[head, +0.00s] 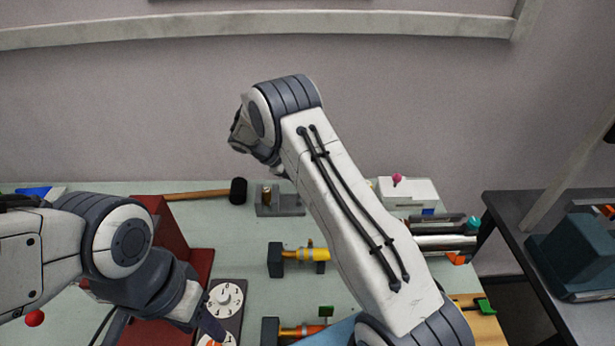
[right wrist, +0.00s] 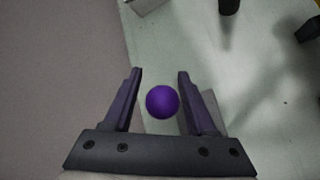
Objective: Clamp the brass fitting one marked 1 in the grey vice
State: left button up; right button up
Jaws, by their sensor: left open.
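A grey vice (head: 290,207) stands at the back middle of the table in the head view. A small brass-coloured piece (head: 266,193) shows at its left part; I cannot read a 1 on it or tell whether it is clamped. My left gripper (head: 209,325) is open, low over the dial panel at the front left, apart from the vice. My right arm reaches across the table, its wrist raised above and left of the vice. My right gripper (right wrist: 158,85) has its fingers apart. A purple ball (right wrist: 162,102) appears between them, not visibly touched by either finger.
A hammer (head: 237,191) lies left of the vice. A yellow cylinder (head: 307,254) and an orange one (head: 302,331) sit at dark blocks. A dial panel (head: 226,298), red stand (head: 172,232) and white box (head: 407,193) are around. My right arm hides part of the table.

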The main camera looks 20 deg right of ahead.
dwell(0.3)
jog(key=b+v, duration=0.2)
jog(key=v, duration=0.8)
jog(key=shift+a, duration=0.25)
jog(key=shift+r, duration=0.15)
jog(key=s+a+r+t+y, duration=0.1)
jog(key=s+a+r+y, duration=0.15)
jog(key=s+a, duration=0.4)
jog(key=s+a+r+y, duration=0.2)
jog(key=s+a+r, duration=0.1)
jog(key=s+a, duration=0.4)
jog(key=s+a+f+y, duration=0.1)
jog(key=s+y, duration=0.4)
jog(key=s, duration=1.8)
jog(key=shift+s+a+f, duration=0.25)
jog(key=shift+a+f, duration=0.05)
jog(key=shift+a, duration=0.45)
